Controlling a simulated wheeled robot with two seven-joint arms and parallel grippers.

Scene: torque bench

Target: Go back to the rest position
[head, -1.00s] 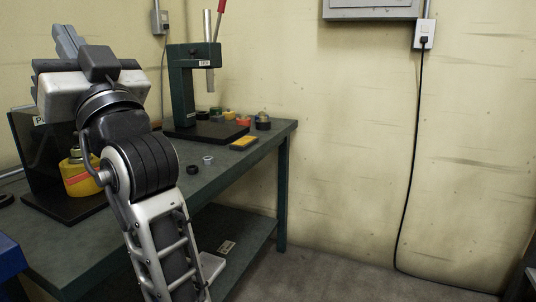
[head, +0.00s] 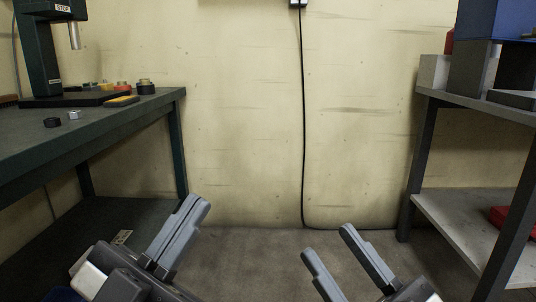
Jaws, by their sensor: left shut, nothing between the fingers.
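My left gripper (head: 180,232) is at the lower left of the head view, in front of the green bench, with its two fingers together and nothing between them. My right gripper (head: 342,258) is at the lower middle-right, its two fingers spread apart with only floor seen between them. Both grippers are low in the view and clear of the bench and the shelf. The lower arms run out of the picture at the bottom edge.
The green bench (head: 100,132) stands at left with a press (head: 40,50), a yellow item (head: 122,101) and small dark and grey rings. A metal shelf (head: 455,208) stands at right with a blue box (head: 500,20). Open floor (head: 270,245) lies between them.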

